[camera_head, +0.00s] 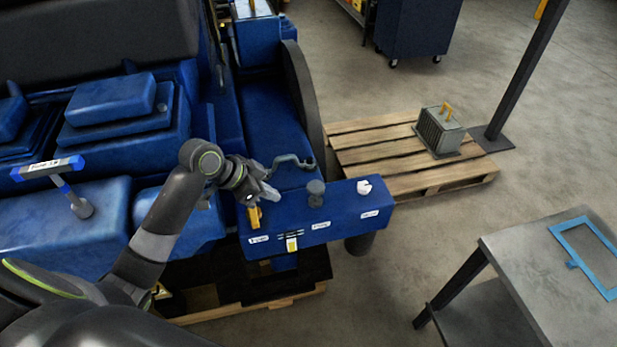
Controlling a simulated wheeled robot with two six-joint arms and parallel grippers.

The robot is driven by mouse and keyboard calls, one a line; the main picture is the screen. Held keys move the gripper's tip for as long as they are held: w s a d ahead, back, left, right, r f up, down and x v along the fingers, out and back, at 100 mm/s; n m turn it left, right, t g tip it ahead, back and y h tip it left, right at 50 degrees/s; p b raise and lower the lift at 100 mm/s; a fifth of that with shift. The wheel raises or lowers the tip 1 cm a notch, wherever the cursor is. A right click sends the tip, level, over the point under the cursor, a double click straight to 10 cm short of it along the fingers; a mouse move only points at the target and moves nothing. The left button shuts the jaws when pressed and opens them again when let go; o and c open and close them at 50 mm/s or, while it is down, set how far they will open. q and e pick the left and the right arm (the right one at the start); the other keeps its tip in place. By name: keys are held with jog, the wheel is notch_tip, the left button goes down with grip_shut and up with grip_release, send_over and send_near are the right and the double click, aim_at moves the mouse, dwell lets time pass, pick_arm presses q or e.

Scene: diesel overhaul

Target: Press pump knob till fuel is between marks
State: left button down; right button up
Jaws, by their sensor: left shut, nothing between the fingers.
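A blue panel block (334,229) on the front of the blue engine carries several controls and white labels. On its top are a yellow handle (254,216) at the left, a dark grey round knob (316,191) in the middle and a white knob (364,187) at the right. I cannot tell for sure which is the pump knob. A small yellow-and-white gauge (291,244) sits on the front face; its marks and fuel level are too small to read. My left gripper (271,194) is shut and empty, above the block between the yellow handle and grey knob. My right gripper is out of view.
A curved grey pipe (291,161) rises just behind the block. A blue T-handled tool (62,182) stands on the engine at left. A wooden pallet (365,147) with a grey box (438,132) lies behind. A grey table (525,262) stands at right; open floor lies between.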

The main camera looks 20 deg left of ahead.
pick_arm(q)
jog(key=w+r+m+h, duration=0.2)
jog(key=w+r, duration=0.4)
jog(key=r, duration=0.1)
jog(key=shift+r, duration=0.4)
jog(key=b, duration=0.8)
send_over(320, 185)
jog(key=s+a, duration=0.1)
jog(key=a, duration=0.1)
jog(key=f, duration=0.8)
jog(key=shift+s+a, duration=0.2)
jog(key=shift+f+b, duration=0.85)
jog(key=shift+f, duration=0.05)
jog(key=shift+a+f+b, duration=0.1)
jog(key=shift+f+b, duration=0.55)
jog(key=shift+f, duration=0.05)
